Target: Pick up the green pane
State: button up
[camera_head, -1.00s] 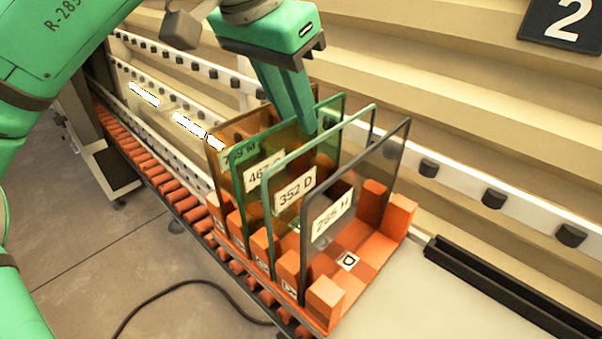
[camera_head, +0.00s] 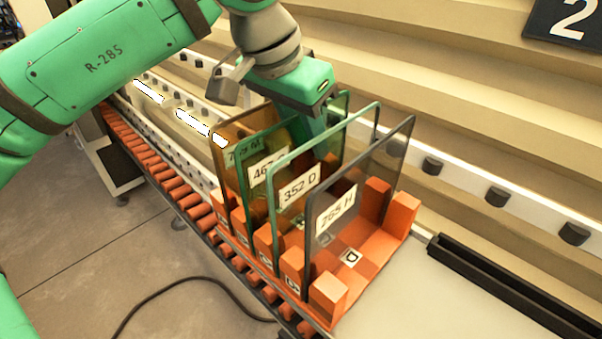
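The green pane (camera_head: 258,175) stands upright in the orange rack (camera_head: 375,255), second from the back. It bears a white label starting "46". An amber pane (camera_head: 222,180) stands behind it. A clear pane with a pale green edge, labelled "352 D" (camera_head: 298,188), stands in front and partly covers it. A grey pane labelled "765 H" (camera_head: 336,208) is frontmost. My gripper (camera_head: 312,128) points down at the upper right part of the green pane, its fingers low among the panes and partly seen through glass. Whether its fingers touch or straddle the green pane is hidden.
The rack rests at the end of an orange roller conveyor (camera_head: 152,165). A white rail with black knobs (camera_head: 433,166) runs behind it. A pale surface with a black slotted bar (camera_head: 510,288) lies to the right. A black cable (camera_head: 190,280) lies on the floor.

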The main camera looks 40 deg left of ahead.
jog(key=shift+f, duration=0.25)
dwell(0.3)
grip_shut()
dwell(1.5)
